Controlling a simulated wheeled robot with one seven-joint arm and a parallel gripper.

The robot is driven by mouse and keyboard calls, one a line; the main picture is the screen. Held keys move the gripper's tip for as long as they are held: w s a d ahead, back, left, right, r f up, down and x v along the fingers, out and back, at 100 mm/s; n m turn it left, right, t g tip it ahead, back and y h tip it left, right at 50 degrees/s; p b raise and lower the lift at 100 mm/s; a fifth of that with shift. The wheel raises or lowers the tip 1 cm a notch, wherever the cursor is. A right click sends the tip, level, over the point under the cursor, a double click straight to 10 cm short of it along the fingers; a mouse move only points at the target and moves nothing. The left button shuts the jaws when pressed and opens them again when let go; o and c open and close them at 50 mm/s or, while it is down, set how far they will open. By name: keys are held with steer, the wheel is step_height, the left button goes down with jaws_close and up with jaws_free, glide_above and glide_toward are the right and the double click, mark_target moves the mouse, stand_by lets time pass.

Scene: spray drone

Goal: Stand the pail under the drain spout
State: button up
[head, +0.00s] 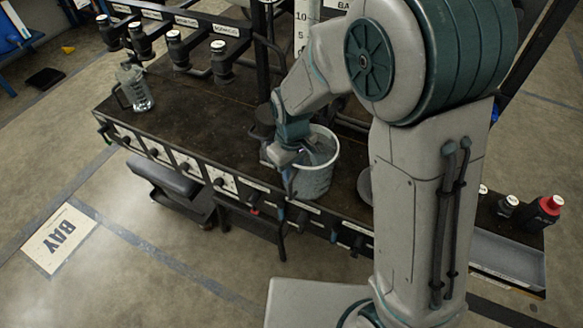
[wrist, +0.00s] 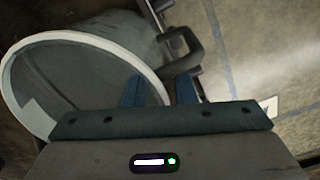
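The pail (head: 318,178), a pale translucent bucket with a white rim, stands upright on the dark bench near its front edge. My gripper (head: 288,168) is at the pail's front-left side in the head view. In the wrist view my gripper (wrist: 160,88) has its fingers apart, around the rim and handle side; I see no clear contact. I cannot pick out the drain spout; my arm covers part of the bench behind the pail.
A clear jug (head: 136,88) stands at the bench's left end. A red bottle (head: 537,214) and a grey tray (head: 508,258) are at the right. The bench top (head: 185,105) between jug and pail is clear.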

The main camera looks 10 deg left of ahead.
step_height(320, 180, up, 12)
steer(key=shift+f+p, duration=0.1)
steer(key=shift+p, duration=0.65)
stand_by(0.6)
